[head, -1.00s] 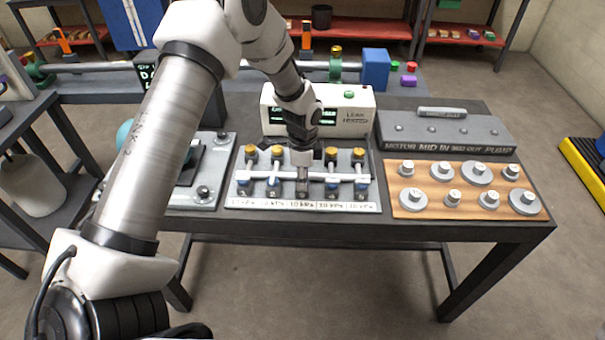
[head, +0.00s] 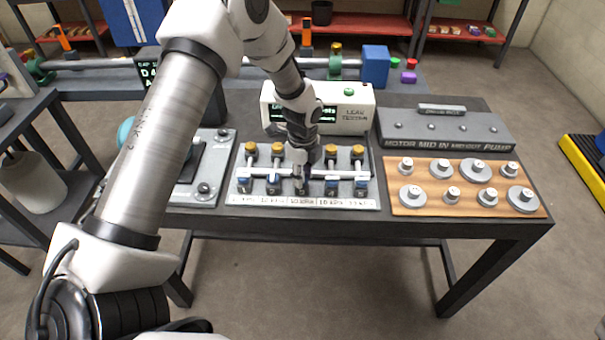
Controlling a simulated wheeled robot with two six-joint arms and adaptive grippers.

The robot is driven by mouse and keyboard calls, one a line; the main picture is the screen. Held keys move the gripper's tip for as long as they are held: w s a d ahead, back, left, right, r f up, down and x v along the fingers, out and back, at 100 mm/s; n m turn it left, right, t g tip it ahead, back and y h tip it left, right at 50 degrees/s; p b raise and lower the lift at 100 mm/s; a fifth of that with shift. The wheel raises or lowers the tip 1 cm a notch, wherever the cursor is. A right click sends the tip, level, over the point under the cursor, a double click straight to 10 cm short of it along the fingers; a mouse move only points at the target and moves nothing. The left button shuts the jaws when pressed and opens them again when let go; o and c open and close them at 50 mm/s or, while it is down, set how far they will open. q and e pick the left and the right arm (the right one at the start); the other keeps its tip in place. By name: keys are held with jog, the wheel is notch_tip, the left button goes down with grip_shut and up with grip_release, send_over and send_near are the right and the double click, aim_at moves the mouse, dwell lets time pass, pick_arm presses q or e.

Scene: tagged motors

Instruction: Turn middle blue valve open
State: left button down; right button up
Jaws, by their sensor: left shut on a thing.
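The valve manifold panel (head: 232,200) lies on the table, with a white cross pipe (head: 258,176), a row of blue valves and yellow knobs behind them. The middle blue valve (head: 302,188) is mostly covered by my left gripper (head: 304,172). The gripper comes down from above and is shut on the middle blue valve; its fingers are small and partly hidden by the wrist. The other blue valves stand free, such as the far left one (head: 244,186) and the far right one (head: 360,187). The middle yellow knob is hidden. My right gripper is not in view.
The leak tester box (head: 352,106) with a green button stands right behind the manifold. A wooden board (head: 420,174) with several metal discs lies to the right. A grey plate (head: 212,176) lies close on the left. The neighbouring valves are near the fingers.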

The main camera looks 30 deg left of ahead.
pick_arm(q)
jog(key=shift+s+f, duration=0.1)
jog(key=c, duration=0.8)
grip_release()
notch_tip(320, 180, up, 12)
